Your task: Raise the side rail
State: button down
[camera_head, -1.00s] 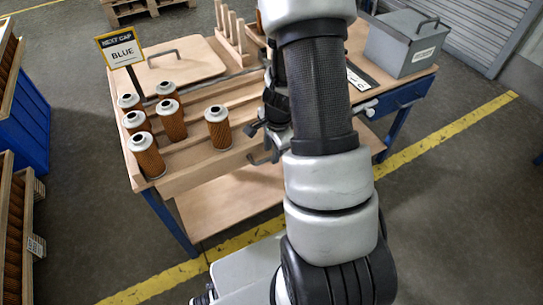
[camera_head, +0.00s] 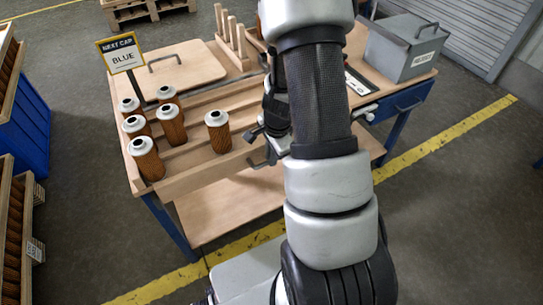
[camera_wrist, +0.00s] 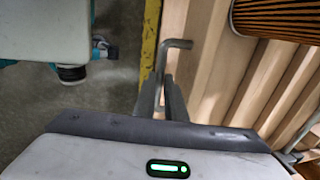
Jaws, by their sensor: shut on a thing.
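The side rail (camera_head: 210,171) is a long wooden board along the near edge of the workbench. It also shows as a pale wooden strip beside the fingers in the wrist view (camera_wrist: 205,52). A grey bent metal handle (camera_head: 258,163) sticks out near its right part. In the wrist view the handle (camera_wrist: 179,43) rises from between the fingers and bends right. My gripper (camera_wrist: 165,88) is shut on this handle. In the head view my arm hides most of the gripper, and I cannot tell exactly how high the rail stands.
Several orange filter cartridges with pale caps, one of them the front cartridge (camera_head: 146,159), stand upright in grooves behind the rail. A "NEXT CAP BLUE" sign (camera_head: 122,53), a wooden lid (camera_head: 180,66), pegs (camera_head: 232,38) and a grey box (camera_head: 402,48) are on the bench.

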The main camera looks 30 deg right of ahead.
notch_tip(320, 180, up, 5)
jog(key=p, duration=0.3)
jog(key=shift+w+f, duration=0.1)
jog(key=shift+f, duration=0.05)
jog(key=c, duration=1.8)
grip_release()
jog(key=s+r+p, duration=0.1)
jog(key=r+p, duration=0.1)
jog(key=r, duration=0.3)
jog(key=s+r+p, duration=0.1)
jog(key=r, duration=0.5)
jog(key=s+r+p, duration=0.1)
jog(key=r+p, duration=0.1)
jog(key=r, duration=0.4)
jog(key=shift+s+r+p, duration=0.1)
jog(key=shift+s+p, duration=0.1)
jog(key=shift+p, duration=0.15)
